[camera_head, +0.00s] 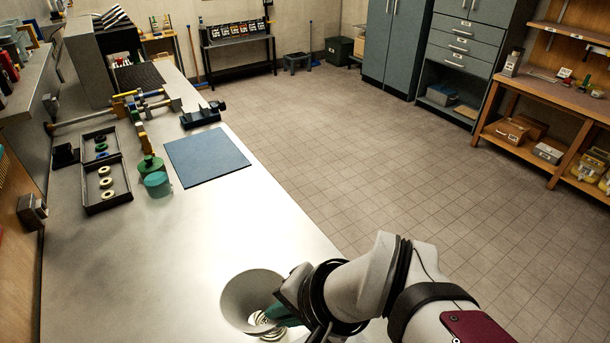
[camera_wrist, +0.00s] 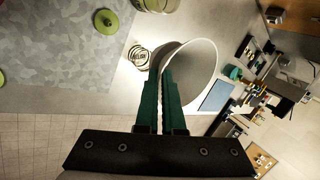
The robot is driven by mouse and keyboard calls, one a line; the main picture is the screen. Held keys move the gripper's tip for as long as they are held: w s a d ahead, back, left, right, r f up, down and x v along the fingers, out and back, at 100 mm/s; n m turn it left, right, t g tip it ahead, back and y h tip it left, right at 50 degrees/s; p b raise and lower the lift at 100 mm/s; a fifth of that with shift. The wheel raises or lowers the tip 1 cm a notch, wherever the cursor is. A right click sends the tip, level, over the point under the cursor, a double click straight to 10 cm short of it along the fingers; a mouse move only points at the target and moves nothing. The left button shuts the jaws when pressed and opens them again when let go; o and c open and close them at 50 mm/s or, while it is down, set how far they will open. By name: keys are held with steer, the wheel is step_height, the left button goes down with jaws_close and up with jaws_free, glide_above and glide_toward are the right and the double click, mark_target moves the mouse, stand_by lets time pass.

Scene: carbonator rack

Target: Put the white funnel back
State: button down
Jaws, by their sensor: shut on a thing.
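The white funnel (camera_head: 246,297) is at the bottom of the head view, above the near end of the bench, with its wide mouth facing up toward the camera. It also shows in the wrist view (camera_wrist: 199,78), just right of the fingertips. My gripper (camera_head: 284,314) has teal fingers closed on the funnel's side; the wrist view shows them nearly together (camera_wrist: 166,82). Whether the funnel's lower end touches anything is hidden.
A blue mat (camera_head: 206,157), black trays with rings (camera_head: 107,205) and a teal cylinder (camera_head: 158,184) are farther along the bench. The bench between them and the funnel is clear. The wrist view shows a grey patterned mat (camera_wrist: 60,55) and a green lidded thing (camera_wrist: 107,21).

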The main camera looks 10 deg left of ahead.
stand_by(0.4)
steer(key=s+a+f+n+g, duration=0.1)
steer(key=a+f+n+g, duration=0.1)
steer(key=a+n, duration=0.3)
steer(key=s+a+f+n+g+h, duration=0.1)
steer(key=a+f+n+g, duration=0.25)
steer(key=a, duration=0.45)
steer(key=s+a+f+n+g, duration=0.1)
steer(key=a+f+n+g, duration=0.1)
steer(key=a+n, duration=0.35)
steer(key=s+a+f+n+h, duration=0.2)
steer(key=s+a+f+n, duration=0.3)
steer(key=a+f, duration=0.2)
steer(key=shift+g, duration=0.45)
step_height(320, 180, down, 9)
steer(key=shift+f, duration=0.15)
steer(key=c, duration=1)
jaws_free()
steer(key=shift+f, duration=0.1)
steer(key=shift+c, duration=0.2)
